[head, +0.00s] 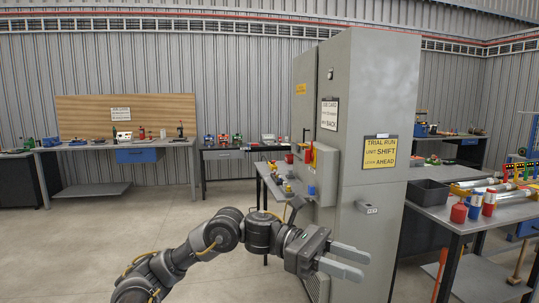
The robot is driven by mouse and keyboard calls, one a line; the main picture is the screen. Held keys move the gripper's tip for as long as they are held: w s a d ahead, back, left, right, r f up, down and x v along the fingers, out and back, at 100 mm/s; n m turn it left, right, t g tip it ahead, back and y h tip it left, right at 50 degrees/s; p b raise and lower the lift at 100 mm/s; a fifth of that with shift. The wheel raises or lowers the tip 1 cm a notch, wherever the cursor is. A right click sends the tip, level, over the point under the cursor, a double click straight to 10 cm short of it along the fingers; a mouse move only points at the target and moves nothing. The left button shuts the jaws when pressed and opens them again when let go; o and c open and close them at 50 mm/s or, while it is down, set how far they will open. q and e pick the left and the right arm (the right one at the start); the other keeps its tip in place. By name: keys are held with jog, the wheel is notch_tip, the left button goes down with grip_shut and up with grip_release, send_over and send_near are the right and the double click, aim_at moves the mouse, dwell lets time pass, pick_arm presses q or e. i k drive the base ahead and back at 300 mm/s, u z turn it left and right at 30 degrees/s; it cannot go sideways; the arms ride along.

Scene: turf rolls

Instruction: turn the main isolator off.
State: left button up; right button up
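A tall grey cabinet (378,110) stands in the middle right. My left gripper (355,263) reaches in from below, in front of the cabinet's lower part. Its two fingers are apart with nothing between them. It is lower than the red and yellow fitting and nearer to me, apart from it. My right gripper is out of view.
A yellow sign (380,151) and a paper card hang on the cabinet. A small bench (267,171) with loose parts adjoins its left side. A workbench (440,212) with a black bin and red canisters (459,213) stands at right. The floor at left is clear.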

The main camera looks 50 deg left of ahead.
aim_at(309, 154)
jog(key=i, duration=1.35)
jog(key=u, duration=1.5)
jog(key=i, duration=2.1)
jog(key=u, duration=0.05)
